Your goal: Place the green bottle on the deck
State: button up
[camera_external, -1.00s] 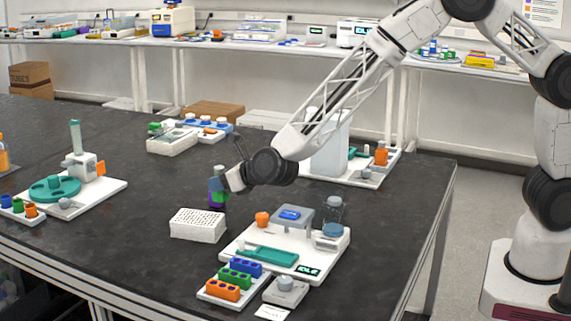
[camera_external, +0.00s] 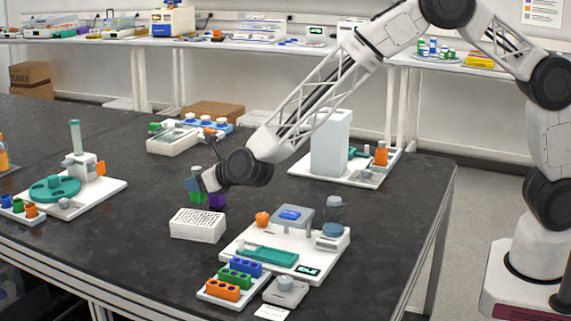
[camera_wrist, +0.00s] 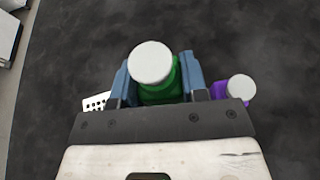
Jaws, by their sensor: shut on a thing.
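The green bottle (camera_wrist: 160,94) has a white cap and sits between the two blue-grey fingers of my gripper (camera_wrist: 158,80) in the wrist view. My gripper is shut on it. In the external view my gripper (camera_external: 194,186) holds the green bottle (camera_external: 192,197) just behind the white perforated rack (camera_external: 198,227). I cannot tell how far its base is above the table. A white board (camera_external: 240,241) with small devices on it, possibly the deck, lies to the right of the rack.
A purple bottle (camera_external: 217,200) with a white cap stands close to the right of the green one; it also shows in the wrist view (camera_wrist: 241,91). Blue, green and orange tube racks (camera_external: 236,277) lie at the front. The dark table (camera_external: 120,240) is clear left of the rack.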

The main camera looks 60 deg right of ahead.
jog(key=shift+w+a+f, duration=0.15)
jog(key=shift+w+a, duration=0.35)
jog(key=shift+w, duration=0.95)
jog(key=shift+w+a+f, duration=0.1)
jog(key=shift+w+a, duration=0.35)
jog(key=shift+w, duration=0.95)
jog(key=shift+w+a+f, duration=0.15)
jog(key=shift+w+a, duration=0.35)
jog(key=shift+w, duration=0.95)
jog(key=shift+w, duration=0.15)
jog(key=shift+w+a+f, duration=0.1)
jog(key=shift+w+f, duration=0.1)
jog(key=shift+f, duration=1.6)
jog(key=shift+f, duration=0.1)
jog(key=o, duration=1)
